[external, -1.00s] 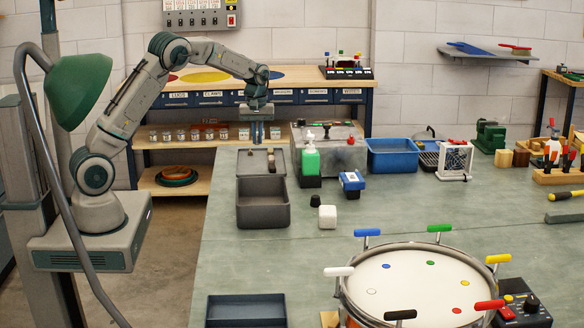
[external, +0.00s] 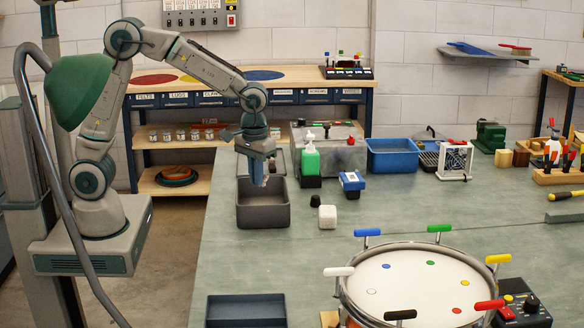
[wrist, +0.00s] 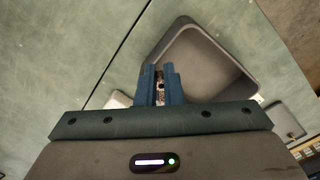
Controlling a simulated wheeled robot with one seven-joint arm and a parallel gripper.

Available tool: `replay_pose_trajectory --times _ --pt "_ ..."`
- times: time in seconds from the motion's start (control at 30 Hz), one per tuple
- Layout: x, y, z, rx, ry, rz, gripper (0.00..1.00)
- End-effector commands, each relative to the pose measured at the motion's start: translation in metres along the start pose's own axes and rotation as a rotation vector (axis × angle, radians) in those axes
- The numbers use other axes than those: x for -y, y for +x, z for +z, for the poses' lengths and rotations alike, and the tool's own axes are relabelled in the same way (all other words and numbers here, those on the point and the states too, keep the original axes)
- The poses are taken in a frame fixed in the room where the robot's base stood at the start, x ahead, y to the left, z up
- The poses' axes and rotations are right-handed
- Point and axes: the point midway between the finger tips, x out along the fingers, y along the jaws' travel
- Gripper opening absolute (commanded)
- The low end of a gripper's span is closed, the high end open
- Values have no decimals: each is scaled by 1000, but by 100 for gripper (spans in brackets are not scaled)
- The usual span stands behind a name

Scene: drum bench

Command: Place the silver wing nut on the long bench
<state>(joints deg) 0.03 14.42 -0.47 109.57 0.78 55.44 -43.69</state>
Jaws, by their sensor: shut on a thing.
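My gripper (external: 262,184) is shut on a small silvery piece, seemingly the wing nut (wrist: 159,86), which shows only as a sliver between the blue fingers in the wrist view. Its shape is mostly hidden. In the external view the fingers point down at the grey open bin (external: 262,218), around its far rim. In the wrist view the fingertips (wrist: 160,72) overlap the bin's edge (wrist: 157,58). I cannot tell their exact height. The long bench (external: 330,260) has a green top and carries the bin.
A drum (external: 420,280) fills the front right. A dark tray (external: 245,310) lies at the front left. Bench top between tray and bin is clear.

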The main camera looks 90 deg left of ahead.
Motion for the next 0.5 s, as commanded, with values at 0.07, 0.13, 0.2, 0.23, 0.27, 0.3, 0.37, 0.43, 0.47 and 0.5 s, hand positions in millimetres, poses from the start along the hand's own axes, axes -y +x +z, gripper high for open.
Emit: replay_pose_trajectory --times 0.07,0.13,0.2,0.23,0.27,0.3,0.37,0.43,0.47,0.5 --pt "-15 0 45 -2 118 2 0" --pt "-23 0 83 -4 219 4 0" --pt "-27 1 120 -5 320 5 0" --pt "-27 2 135 -6 363 5 0" --pt "-27 3 150 -7 405 6 0" --pt "-26 4 169 -8 459 8 0" --pt "-22 6 194 -9 533 8 0" --pt "-17 9 217 -10 608 10 0" --pt "-14 10 226 -10 635 10 0" --pt "-12 11 235 -11 666 12 0"
